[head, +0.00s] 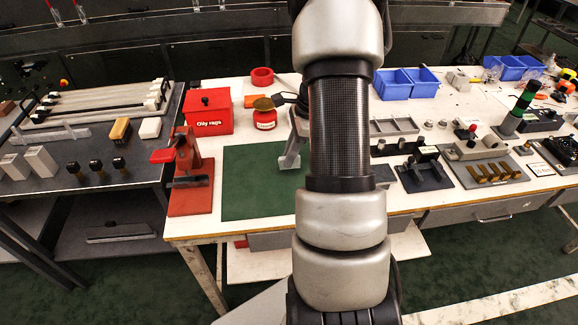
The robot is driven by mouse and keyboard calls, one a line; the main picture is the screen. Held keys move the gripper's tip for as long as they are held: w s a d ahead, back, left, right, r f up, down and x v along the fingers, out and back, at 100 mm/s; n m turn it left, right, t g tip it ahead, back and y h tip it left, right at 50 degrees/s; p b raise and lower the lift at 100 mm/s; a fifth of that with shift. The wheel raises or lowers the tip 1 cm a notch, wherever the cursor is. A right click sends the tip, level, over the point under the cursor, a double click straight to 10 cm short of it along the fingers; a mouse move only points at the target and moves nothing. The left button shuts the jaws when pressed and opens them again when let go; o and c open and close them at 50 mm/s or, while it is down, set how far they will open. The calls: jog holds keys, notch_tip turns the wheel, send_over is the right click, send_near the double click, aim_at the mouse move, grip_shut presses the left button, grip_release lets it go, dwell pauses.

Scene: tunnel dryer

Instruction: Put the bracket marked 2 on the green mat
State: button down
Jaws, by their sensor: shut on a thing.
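The green mat (250,185) lies flat on the white table, left of and partly behind my arm. A light grey angled piece (291,150), which looks like the bracket, shows at the left edge of my arm, over the mat's upper right part. Its number cannot be read, and I cannot tell whether it touches the mat. My gripper (299,108) is mostly hidden behind my arm link and is shut on this piece.
A red press on a red base (190,200) stands left of the mat. Behind it are a red oily-rags bin (208,115) and a red can (265,118). Right of my arm are a grey tray (394,126), dark fixtures (424,175) and blue bins (407,83). The mat's left part is clear.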

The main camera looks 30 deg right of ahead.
jog(key=shift+f+b, duration=0.35)
jog(key=shift+f, duration=1.45)
jog(key=shift+f, duration=0.1)
jog(key=c, duration=1.8)
grip_release()
jog(key=shift+o, duration=0.2)
jog(key=p+v, duration=0.2)
jog(key=v, duration=1)
